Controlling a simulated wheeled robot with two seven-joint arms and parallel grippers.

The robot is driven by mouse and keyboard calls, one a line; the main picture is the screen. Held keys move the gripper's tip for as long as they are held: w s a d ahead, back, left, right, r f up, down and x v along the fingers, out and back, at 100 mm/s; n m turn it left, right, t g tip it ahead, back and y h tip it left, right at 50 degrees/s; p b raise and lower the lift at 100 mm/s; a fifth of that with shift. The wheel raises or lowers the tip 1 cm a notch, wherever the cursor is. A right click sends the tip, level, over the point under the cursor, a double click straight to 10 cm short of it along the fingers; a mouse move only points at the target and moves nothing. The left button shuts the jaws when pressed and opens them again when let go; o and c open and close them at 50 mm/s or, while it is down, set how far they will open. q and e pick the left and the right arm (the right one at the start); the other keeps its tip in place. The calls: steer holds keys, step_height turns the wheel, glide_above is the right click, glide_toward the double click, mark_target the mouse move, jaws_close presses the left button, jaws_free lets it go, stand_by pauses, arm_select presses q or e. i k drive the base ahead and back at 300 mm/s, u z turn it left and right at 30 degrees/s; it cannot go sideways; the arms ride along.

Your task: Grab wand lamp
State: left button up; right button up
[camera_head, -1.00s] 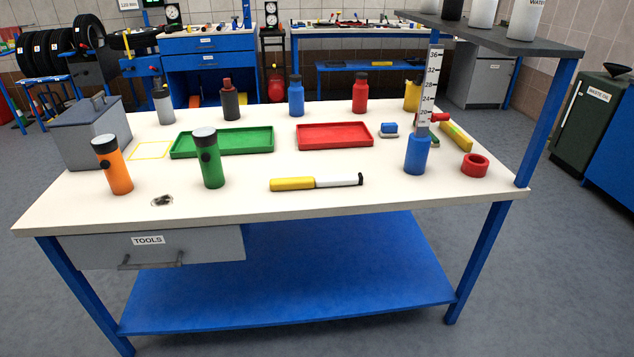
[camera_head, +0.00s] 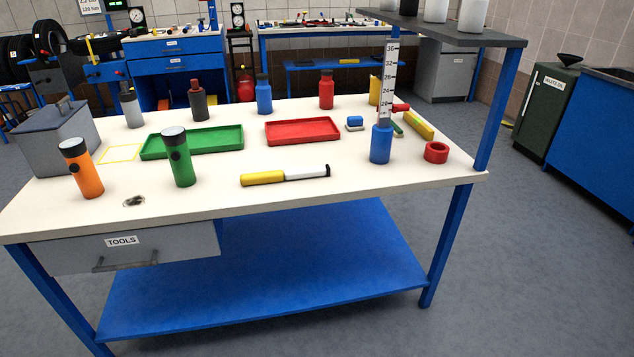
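The wand lamp is most likely the long thin tool with a yellow handle, a white tube and a black tip (camera_head: 285,175). It lies flat near the front edge of the white workbench top (camera_head: 330,205), handle to the left and tip to the right. Nothing covers it. An orange flashlight (camera_head: 82,168) and a green flashlight (camera_head: 178,157) stand upright to its left. Neither of my grippers shows in the head view.
A green tray (camera_head: 192,142) and a red tray (camera_head: 302,131) lie behind the lamp. A blue holder with a ruler (camera_head: 381,144) and a red ring (camera_head: 436,152) are to its right. A grey shelf (camera_head: 440,36) overhangs the bench's right end. Several bottles line the back.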

mark_target(275, 176)
steer(key=u, duration=1.1)
steer(key=k, duration=0.15)
steer(key=z, duration=2.2)
steer(key=i, duration=1.25)
steer(key=u, duration=0.6)
